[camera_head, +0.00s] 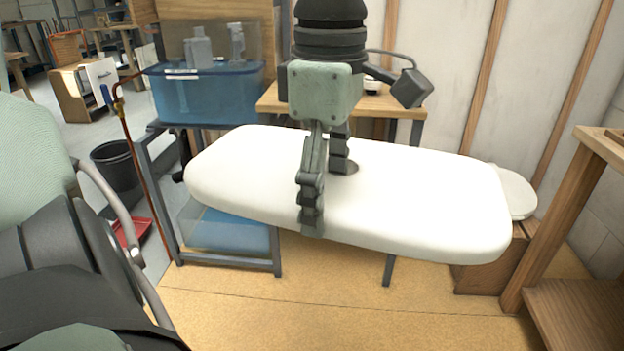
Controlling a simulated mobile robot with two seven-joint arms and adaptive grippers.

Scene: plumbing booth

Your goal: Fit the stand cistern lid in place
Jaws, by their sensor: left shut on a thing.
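The white cistern lid (420,195) is a long slab with rounded corners, held in the air across the middle of the head view. It tilts slightly down to the right. My left gripper (326,190) is shut on the lid near its middle. One dark finger reaches over the near edge and the other shows farther back on the lid. The stand cistern cannot be made out; the lid hides much of what is behind it. My right gripper is not in view.
A blue bin (208,98) sits on a metal-framed stand at the left back, beside a copper pipe (135,160). A black bucket (117,172) stands on the floor. A wooden frame (560,225) is close at right. A white rounded piece (518,192) shows behind the lid. The floor in front is clear.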

